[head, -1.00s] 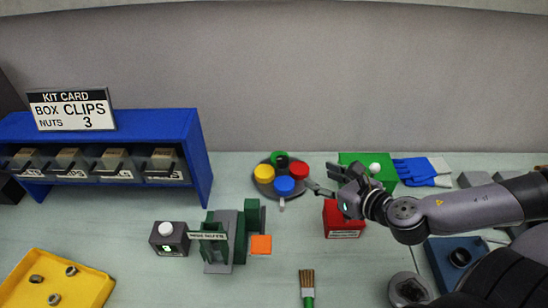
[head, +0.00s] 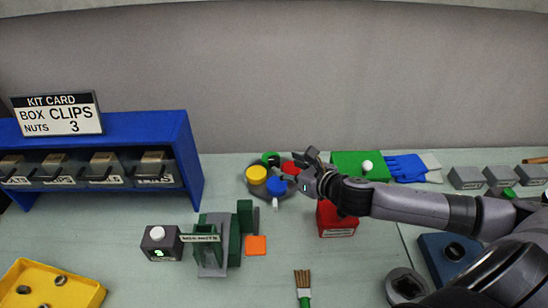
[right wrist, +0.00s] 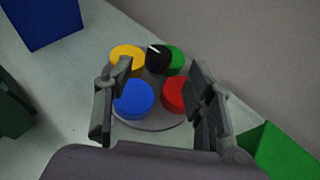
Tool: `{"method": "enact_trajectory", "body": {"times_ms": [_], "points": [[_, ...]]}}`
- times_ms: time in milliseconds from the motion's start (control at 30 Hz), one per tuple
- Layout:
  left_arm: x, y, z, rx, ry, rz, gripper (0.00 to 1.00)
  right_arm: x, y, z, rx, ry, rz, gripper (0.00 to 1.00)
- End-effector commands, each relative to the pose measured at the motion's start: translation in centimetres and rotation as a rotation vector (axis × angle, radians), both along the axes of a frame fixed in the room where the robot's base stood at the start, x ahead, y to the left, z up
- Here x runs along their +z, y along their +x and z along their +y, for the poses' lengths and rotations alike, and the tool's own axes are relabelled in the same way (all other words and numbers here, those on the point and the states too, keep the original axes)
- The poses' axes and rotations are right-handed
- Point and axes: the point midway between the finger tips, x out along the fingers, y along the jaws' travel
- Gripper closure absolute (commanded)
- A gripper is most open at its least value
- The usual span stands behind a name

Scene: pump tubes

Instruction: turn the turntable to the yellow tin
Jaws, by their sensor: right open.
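The round grey turntable (head: 253,190) stands at the back middle of the table. It bears a yellow tin (head: 257,174) at left, a blue tin (head: 277,186) at front, a green tin (head: 270,158) at back and a red tin (head: 291,168) at right, partly hidden by my gripper. A black knob with a white line (right wrist: 158,58) shows among the tins in the right wrist view. My right gripper (head: 298,169) is open at the turntable's right side. In the right wrist view, the blue tin (right wrist: 134,98) and red tin (right wrist: 175,94) appear between its fingers. My left gripper is not in view.
A blue rack (head: 194,158) with bins stands at left. A green fixture (head: 219,245) and an orange square (head: 256,246) lie in front of the turntable.

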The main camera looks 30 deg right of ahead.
Motion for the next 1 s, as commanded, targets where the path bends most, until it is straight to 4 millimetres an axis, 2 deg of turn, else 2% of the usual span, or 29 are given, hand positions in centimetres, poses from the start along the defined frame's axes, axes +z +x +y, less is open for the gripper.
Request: {"method": "enact_trajectory", "body": {"times_ms": [33,200,400,833,1000], "points": [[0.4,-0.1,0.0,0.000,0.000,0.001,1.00,-0.1,1.1,0.2,-0.005,0.006,-0.002,0.50],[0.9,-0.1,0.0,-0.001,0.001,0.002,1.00,-1.4,4.0,0.6,-0.002,0.004,-0.001,0.50],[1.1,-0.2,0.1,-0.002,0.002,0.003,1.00,-2.5,6.2,0.9,-0.001,0.001,0.000,0.50],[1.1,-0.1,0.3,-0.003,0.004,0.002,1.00,-2.9,6.9,1.1,0.000,-0.001,0.001,0.50],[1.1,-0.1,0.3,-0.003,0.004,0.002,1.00,-2.9,6.9,1.1,0.000,-0.001,0.001,0.62]]}}
